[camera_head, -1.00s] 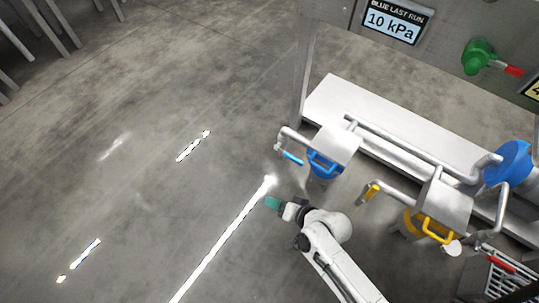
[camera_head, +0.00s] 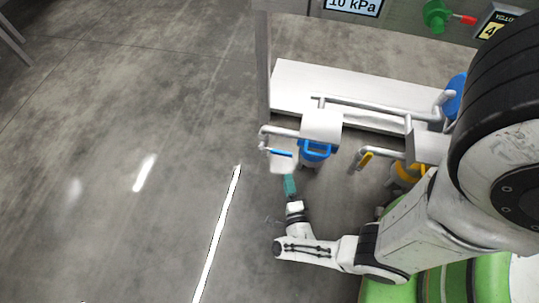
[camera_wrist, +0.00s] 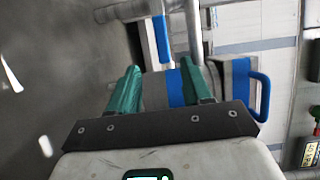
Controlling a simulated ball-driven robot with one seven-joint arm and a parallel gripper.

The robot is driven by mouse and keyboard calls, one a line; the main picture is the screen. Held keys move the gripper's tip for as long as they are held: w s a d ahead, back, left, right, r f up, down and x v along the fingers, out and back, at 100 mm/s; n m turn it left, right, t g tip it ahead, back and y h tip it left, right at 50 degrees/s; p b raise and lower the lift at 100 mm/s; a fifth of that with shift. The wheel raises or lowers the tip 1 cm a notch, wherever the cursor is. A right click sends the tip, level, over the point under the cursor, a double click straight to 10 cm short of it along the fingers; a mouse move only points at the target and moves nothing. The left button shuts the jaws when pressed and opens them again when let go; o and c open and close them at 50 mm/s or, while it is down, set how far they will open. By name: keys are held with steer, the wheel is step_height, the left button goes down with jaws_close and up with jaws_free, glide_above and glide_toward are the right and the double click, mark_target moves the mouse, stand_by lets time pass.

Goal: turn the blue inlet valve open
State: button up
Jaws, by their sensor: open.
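The blue inlet valve lever (camera_head: 281,153) is a short blue bar at the left end of the grey pipe beside the blue canister (camera_head: 315,153). In the wrist view the blue lever (camera_wrist: 162,40) stands just beyond my fingertips, roughly in line with the gap between them. My gripper (camera_head: 290,180) is just below the lever in the head view. In the wrist view my gripper (camera_wrist: 160,66) has its two teal fingers spread, with nothing held between them. The fingers appear apart from the lever.
The blue canister's handle (camera_wrist: 264,95) sticks out right of my fingers. A yellow lever (camera_head: 364,160) and yellow canister (camera_head: 406,174) stand to the right. A white bench (camera_head: 290,90) lies behind. The floor at left is clear.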

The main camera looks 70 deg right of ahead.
mark_target(283, 155)
steer(key=b+x, duration=0.1)
steer(key=x, duration=0.9)
steer(key=shift+d+r+b, duration=0.25)
steer(key=shift+d+b, duration=0.1)
steer(key=shift+d, duration=0.1)
jaws_close()
steer(key=shift+h, duration=0.3)
